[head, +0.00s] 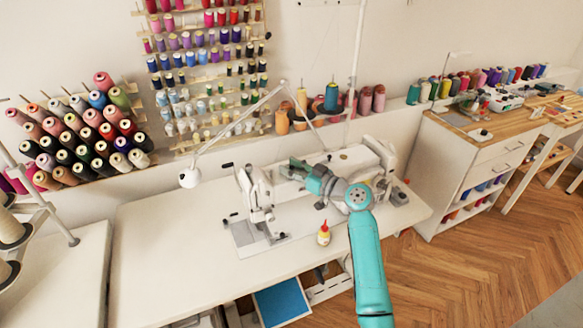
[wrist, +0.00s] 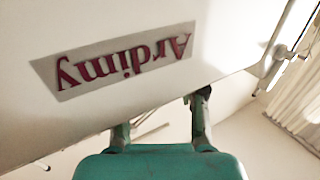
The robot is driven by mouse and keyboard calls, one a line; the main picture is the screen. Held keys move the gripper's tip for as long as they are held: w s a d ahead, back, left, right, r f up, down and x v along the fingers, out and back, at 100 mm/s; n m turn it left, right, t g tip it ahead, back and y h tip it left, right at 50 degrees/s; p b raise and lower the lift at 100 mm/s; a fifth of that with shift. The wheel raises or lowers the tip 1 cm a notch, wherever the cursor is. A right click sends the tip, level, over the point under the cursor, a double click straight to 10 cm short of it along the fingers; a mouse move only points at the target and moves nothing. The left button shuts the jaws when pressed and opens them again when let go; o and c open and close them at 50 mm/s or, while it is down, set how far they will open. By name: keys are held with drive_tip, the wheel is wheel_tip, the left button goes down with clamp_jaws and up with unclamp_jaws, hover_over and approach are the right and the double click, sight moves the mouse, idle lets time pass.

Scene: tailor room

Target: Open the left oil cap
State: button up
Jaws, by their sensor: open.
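A white sewing machine (head: 378,150) stands on the white table, partly hidden behind my arm. In the wrist view, its white body (wrist: 225,30) fills the upper part, with a red "Ardimy" label (wrist: 125,62) upside down. My gripper (head: 296,168) is at the machine, over the middle of the table. In the wrist view my gripper (wrist: 160,115) is open, its two fingers apart and nothing visibly held between them. The fingertips are close to the white body; whether they touch it, I cannot tell. I cannot make out the left oil cap in either view.
A small yellow bottle with a red tip (head: 323,236) stands on the white table (head: 165,255), in front of the machine. A white lamp (head: 190,178) reaches over the table. Thread spools (head: 85,135) fill the wall racks. The table's left part is clear.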

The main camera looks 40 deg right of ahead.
drive_tip(key=shift+s, duration=0.1)
drive_tip(key=v, duration=1.2)
drive_tip(key=shift+a, duration=0.1)
drive_tip(key=s+a+f+m+g+h, duration=0.25)
drive_tip(key=s+a+f, duration=0.35)
drive_tip(key=a+f, duration=0.3)
drive_tip(key=s+a+f+m+g+h, duration=0.1)
drive_tip(key=s+a+f+m+h, duration=0.25)
drive_tip(key=s+a+f, duration=0.5)
drive_tip(key=s+a+r+n, duration=0.1)
drive_tip(key=s+a, duration=0.3)
drive_tip(key=s, duration=0.4)
drive_tip(key=s+a+r+n+y, duration=0.1)
drive_tip(key=s+a+r, duration=0.2)
drive_tip(key=s, duration=0.5)
drive_tip(key=s+a+r+n+y, duration=0.1)
drive_tip(key=s+a+r, duration=0.3)
drive_tip(key=s, duration=0.4)
drive_tip(key=shift+a+r+t, duration=0.2)
drive_tip(key=shift+a+t, duration=0.1)
drive_tip(key=shift+t, duration=0.05)
